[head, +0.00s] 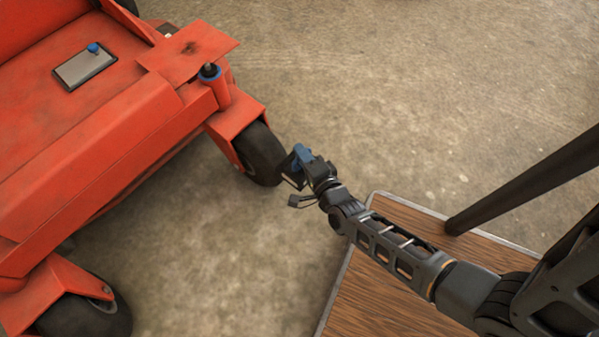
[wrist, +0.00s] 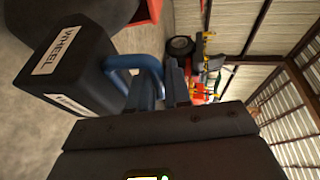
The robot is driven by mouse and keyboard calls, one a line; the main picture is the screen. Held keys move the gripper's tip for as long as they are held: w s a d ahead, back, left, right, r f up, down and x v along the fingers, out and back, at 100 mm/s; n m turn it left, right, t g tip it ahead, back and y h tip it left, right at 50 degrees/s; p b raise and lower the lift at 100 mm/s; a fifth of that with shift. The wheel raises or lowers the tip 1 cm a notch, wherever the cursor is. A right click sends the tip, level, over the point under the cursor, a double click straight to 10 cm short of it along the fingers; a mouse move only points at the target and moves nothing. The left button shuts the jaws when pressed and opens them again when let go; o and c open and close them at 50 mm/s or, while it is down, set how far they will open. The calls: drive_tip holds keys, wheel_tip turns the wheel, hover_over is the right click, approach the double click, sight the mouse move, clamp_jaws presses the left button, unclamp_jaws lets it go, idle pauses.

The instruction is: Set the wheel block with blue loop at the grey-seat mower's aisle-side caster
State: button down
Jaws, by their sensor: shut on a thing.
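The wheel block (wrist: 75,65) is dark with white labels, one reading WHEEL, and a blue loop (wrist: 135,72) on its side. My gripper (wrist: 172,85) is shut on the blue loop. In the head view the block (head: 291,170) shows small and dark, with the blue loop (head: 303,155) at my gripper (head: 308,162). It is just right of the red mower's caster (head: 262,153), close to the tyre. The tyre (wrist: 80,12) also shows behind the block in the wrist view. I cannot tell whether block and tyre touch, or whether the block rests on the floor. The mower's seat is out of view.
The red mower deck (head: 95,120) fills the left of the head view, with a second caster (head: 88,315) at the lower left. Concrete floor (head: 400,90) is clear beyond my gripper. Another red machine (wrist: 205,75) stands farther off in the wrist view.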

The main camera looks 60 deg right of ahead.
wheel_tip(320, 180, down, 26)
drive_tip(key=b, duration=1.3)
drive_tip(key=shift+b, duration=0.4)
drive_tip(key=c, duration=1.1)
unclamp_jaws()
